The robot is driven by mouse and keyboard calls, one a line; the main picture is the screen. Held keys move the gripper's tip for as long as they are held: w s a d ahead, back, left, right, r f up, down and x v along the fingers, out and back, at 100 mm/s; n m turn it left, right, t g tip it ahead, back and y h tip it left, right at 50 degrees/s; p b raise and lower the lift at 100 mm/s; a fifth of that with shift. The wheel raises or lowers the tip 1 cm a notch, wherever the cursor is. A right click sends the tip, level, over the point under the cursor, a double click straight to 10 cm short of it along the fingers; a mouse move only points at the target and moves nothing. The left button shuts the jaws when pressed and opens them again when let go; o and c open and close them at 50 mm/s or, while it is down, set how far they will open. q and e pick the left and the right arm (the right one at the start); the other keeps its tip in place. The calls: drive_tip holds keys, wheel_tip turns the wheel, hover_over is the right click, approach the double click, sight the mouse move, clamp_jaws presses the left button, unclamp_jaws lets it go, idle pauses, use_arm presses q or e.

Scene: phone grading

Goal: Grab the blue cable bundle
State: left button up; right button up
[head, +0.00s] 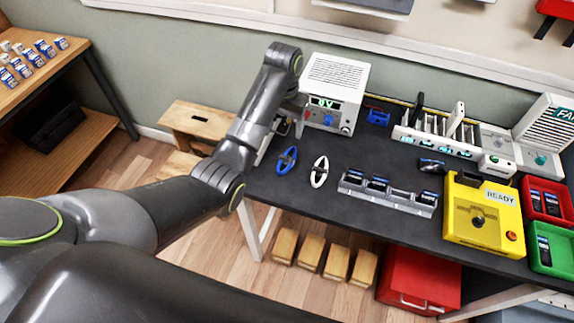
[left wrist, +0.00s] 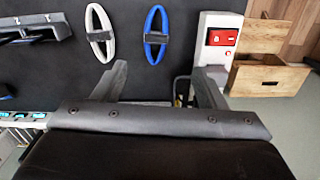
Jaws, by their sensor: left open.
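The blue cable bundle (head: 280,160) is an oval loop with a dark tie across its middle. It lies on the dark tabletop near the left end. In the left wrist view the blue cable bundle (left wrist: 150,25) is at the top centre, beyond my fingertips. My left gripper (left wrist: 160,78) is open and empty, its two fingers apart, and it does not touch the bundle. In the head view my left arm hides most of that gripper. My right gripper is not in view.
A white cable bundle (head: 325,172) lies just right of the blue one. A white power supply (head: 336,80) stands behind them. A grey slotted rack (head: 349,188) is to the right, and a yellow READY box (head: 461,205) is farther right. A wooden stool (head: 190,120) stands left of the table.

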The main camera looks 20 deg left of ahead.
use_arm(q)
hover_over(287, 158)
drive_tip(key=f, duration=0.8)
drive_tip(key=shift+a, duration=0.35)
drive_tip(key=f, duration=0.2)
drive_tip(key=f+p, duration=0.1)
drive_tip(key=f, duration=0.1)
drive_tip(key=shift+d+f, duration=0.1)
drive_tip(key=shift+d, duration=0.25)
drive_tip(key=shift+f, duration=0.6)
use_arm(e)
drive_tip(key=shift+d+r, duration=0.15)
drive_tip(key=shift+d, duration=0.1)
use_arm(q)
drive_tip(key=shift+c, duration=0.3)
drive_tip(key=c, duration=1)
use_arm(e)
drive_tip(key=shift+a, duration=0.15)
use_arm(q)
drive_tip(key=shift+r, duration=0.1)
